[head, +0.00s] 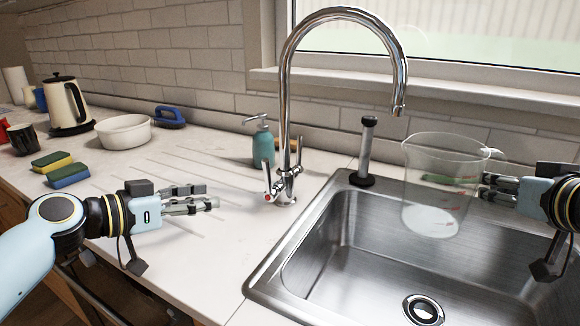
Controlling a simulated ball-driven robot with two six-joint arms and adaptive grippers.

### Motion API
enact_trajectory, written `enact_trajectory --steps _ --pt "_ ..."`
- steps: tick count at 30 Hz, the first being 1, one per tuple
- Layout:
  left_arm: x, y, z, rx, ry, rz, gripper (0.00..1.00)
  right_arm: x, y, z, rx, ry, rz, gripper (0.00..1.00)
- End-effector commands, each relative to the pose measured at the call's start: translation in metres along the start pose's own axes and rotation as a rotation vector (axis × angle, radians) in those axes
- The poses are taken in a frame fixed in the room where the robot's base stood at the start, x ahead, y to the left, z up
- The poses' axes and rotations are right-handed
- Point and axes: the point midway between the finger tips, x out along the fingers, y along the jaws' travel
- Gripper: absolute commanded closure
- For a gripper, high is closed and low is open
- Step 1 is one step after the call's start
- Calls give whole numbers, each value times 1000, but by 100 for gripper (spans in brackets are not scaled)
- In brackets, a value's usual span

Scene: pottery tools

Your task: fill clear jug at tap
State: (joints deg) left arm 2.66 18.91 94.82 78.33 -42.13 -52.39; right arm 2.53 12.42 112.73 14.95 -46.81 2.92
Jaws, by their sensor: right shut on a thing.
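The clear jug (425,185) with red markings is upright above the back right of the sink. My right gripper (485,188) is shut on its right side, at the handle; the exact grip is partly hidden. No water shows clearly in the jug. The chrome tap (285,120) arches over the sink. Its spout end (398,108) is above the jug's left rim. No stream comes from it. A lever with a red dot (268,195) is at its base. My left gripper (212,196) is over the counter, left of the tap, apart from it; its opening is unclear.
The steel sink (335,215) has a drain (424,310). A plunger-like tool (366,150) stands behind it. Sponges (68,176), a white bowl (124,131), a blue brush (170,116) and a kettle (66,105) stand left.

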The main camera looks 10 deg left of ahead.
Motion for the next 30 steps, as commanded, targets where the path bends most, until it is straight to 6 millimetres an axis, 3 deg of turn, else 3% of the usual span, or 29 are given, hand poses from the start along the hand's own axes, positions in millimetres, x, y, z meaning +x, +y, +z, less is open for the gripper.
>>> enact_trajectory --steps 1,3,9,14,24,30 --pt "3 19 -4 34 67 -3 64 0 0 -1 0 1 0 100" --pt "4 35 -13 87 144 -25 64 0 0 -1 0 1 0 100" --pt "0 56 -26 162 254 -87 64 0 0 -1 0 1 0 100" --pt "12 56 -32 173 270 -100 64 0 0 -1 0 2 0 100" --pt "79 51 -51 173 267 -97 64 0 0 -1 0 2 0 100" --pt "106 49 -58 173 265 -97 64 0 0 -1 0 1 0 100"
